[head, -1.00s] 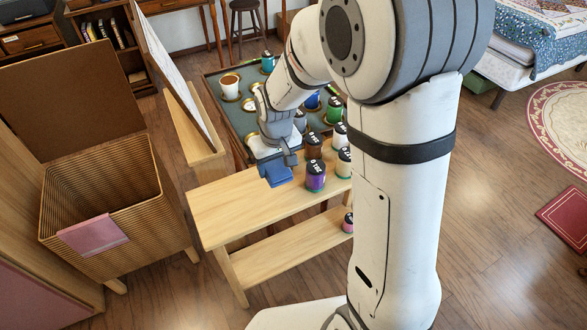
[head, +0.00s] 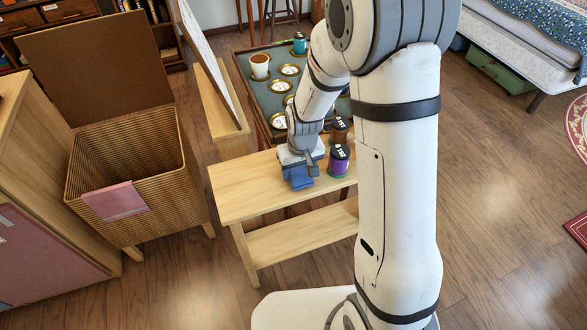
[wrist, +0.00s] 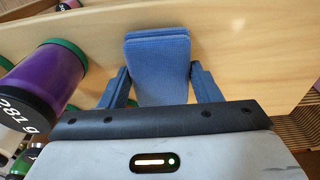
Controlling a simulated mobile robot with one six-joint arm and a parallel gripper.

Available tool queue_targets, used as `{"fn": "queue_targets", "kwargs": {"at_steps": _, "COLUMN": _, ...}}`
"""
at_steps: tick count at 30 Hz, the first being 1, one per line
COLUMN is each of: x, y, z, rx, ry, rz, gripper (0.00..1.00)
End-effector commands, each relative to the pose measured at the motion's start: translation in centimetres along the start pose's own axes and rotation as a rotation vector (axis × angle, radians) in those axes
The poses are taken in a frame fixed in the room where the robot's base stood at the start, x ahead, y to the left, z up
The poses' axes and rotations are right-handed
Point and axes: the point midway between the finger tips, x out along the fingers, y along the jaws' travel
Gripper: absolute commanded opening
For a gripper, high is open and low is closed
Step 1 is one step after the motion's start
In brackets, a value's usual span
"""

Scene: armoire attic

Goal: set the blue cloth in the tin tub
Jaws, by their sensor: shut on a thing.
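The blue cloth (head: 298,180) is a small folded pad in the grip of my gripper (head: 300,168), over the light wooden bench (head: 240,193). In the wrist view the cloth (wrist: 158,62) sits between the two dark blue fingers of my gripper (wrist: 158,84), which are shut on it. Whether the cloth touches the bench top is hard to tell. I see no tin tub in these views.
A purple can (head: 339,162) and a brown can (head: 340,130) stand right of the cloth. A wicker hamper (head: 150,215) with a raised lid and a pink cloth (head: 115,201) stands left. Behind is a dark tray table (head: 262,107) with cups. Wooden floor (head: 490,210) is open at right.

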Motion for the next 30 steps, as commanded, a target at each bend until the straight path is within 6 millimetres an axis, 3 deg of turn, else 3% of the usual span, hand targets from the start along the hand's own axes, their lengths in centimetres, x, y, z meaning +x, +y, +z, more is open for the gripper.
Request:
{"fn": "queue_targets", "kwargs": {"at_steps": 2, "x": 0.4, "y": 0.0, "z": 0.1, "rx": 0.001, "ry": 0.000, "rz": 0.000, "gripper": 0.31}}
{"fn": "queue_targets", "kwargs": {"at_steps": 3, "x": 0.3, "y": 0.0, "z": 0.0, "rx": 0.001, "ry": 0.000, "rz": 0.000, "gripper": 0.60}}
{"fn": "queue_targets", "kwargs": {"at_steps": 10, "x": 0.2, "y": 0.1, "z": 0.0, "rx": 0.001, "ry": 0.000, "rz": 0.000, "gripper": 0.79}}
{"fn": "queue_targets", "kwargs": {"at_steps": 20, "x": -0.3, "y": 0.1, "z": 0.0, "rx": 0.002, "ry": 0.000, "rz": 0.000, "gripper": 0.79}}
{"fn": "queue_targets", "kwargs": {"at_steps": 23, "x": -1.6, "y": 0.1, "z": -0.1, "rx": 0.002, "ry": 0.005, "rz": 0.001, "gripper": 0.79}}
{"fn": "queue_targets", "kwargs": {"at_steps": 30, "x": -6.9, "y": 0.1, "z": -0.1, "rx": 0.003, "ry": 0.006, "rz": 0.001, "gripper": 0.79}}
